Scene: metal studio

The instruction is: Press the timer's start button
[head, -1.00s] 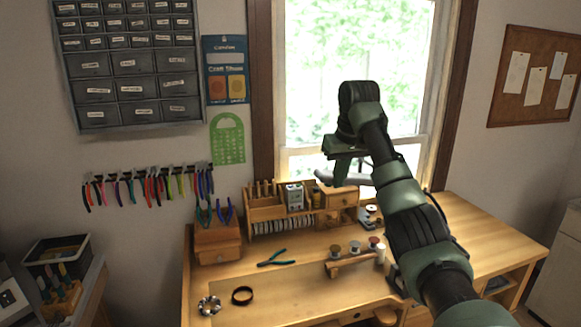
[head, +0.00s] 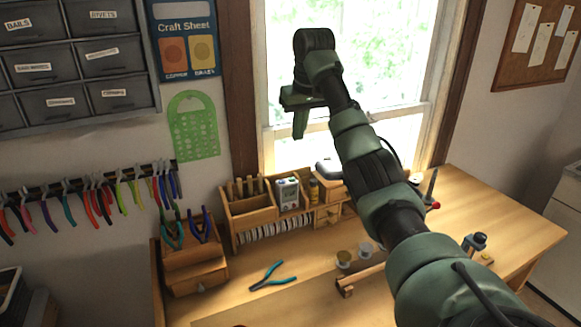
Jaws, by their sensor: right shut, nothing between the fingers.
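A small white and grey device that looks like the timer (head: 287,194) stands upright in the wooden desk organizer (head: 251,216) at the back of the workbench. Its front faces me, with a small dark display; its buttons are too small to make out. My right gripper (head: 299,133) is shut and empty, fingers pointing down. In the picture it hangs above the timer, in front of the window, clearly apart from it. My left gripper is not in view.
Blue-handled pliers (head: 270,275) lie on the workbench (head: 510,220). A wooden spool stand (head: 362,277) is partly behind my right arm. A wooden pliers box (head: 194,264) stands left of the organizer. Pliers hang on a wall rack (head: 90,183).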

